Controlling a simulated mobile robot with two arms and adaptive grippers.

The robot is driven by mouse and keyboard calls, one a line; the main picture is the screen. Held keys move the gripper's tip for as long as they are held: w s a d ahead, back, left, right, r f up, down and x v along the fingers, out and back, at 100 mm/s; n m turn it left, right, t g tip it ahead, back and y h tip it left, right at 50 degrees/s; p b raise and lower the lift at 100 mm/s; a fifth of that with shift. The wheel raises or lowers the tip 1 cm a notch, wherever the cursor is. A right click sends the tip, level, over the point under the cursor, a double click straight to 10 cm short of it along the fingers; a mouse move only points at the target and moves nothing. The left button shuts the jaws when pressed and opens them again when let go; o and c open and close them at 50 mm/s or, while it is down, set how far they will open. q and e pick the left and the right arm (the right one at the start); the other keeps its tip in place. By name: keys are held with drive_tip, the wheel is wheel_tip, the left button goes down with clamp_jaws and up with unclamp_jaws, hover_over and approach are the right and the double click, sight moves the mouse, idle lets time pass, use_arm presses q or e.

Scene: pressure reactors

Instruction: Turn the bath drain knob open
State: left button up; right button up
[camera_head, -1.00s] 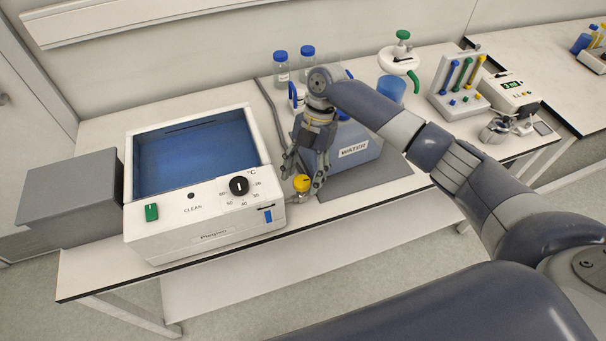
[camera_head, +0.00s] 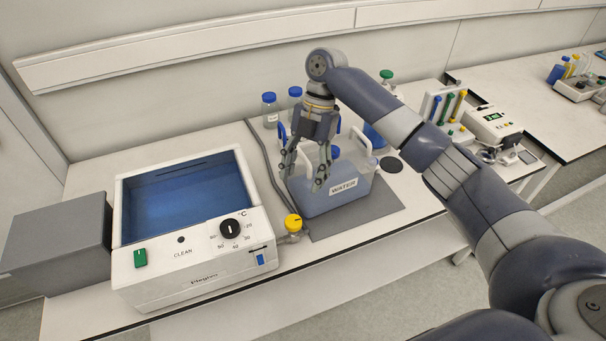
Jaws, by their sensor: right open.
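The bath (camera_head: 155,283) is a white box with a blue-lined basin, a black temperature dial (camera_head: 229,229) and a green switch (camera_head: 140,258). The drain knob (camera_head: 293,222) is a yellow cap on a small metal fitting at the bath's right side, near the table's front part. My right gripper (camera_head: 304,178) points down, open and empty, above and behind the knob, in front of the water container. It is apart from the knob. My left gripper is not in view.
A blue-grey container labelled WATER (camera_head: 344,190) stands on a grey mat (camera_head: 375,209) right of the knob. A grey hose (camera_head: 262,160) runs behind. Blue-capped bottles (camera_head: 270,110) stand at the back. A grey box (camera_head: 55,240) is left of the bath.

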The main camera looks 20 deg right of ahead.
sight(294, 221)
drive_tip(key=s+a+f+m+t+h, duration=0.1)
drive_tip(key=s+a+m+t+h, duration=0.25)
drive_tip(key=m, duration=1.05)
drive_tip(key=shift+g, duration=0.25)
drive_tip(key=f+p, duration=0.2)
drive_tip(key=f, duration=0.8)
drive_tip(key=shift+a, duration=0.2)
drive_tip(key=c, duration=1.1)
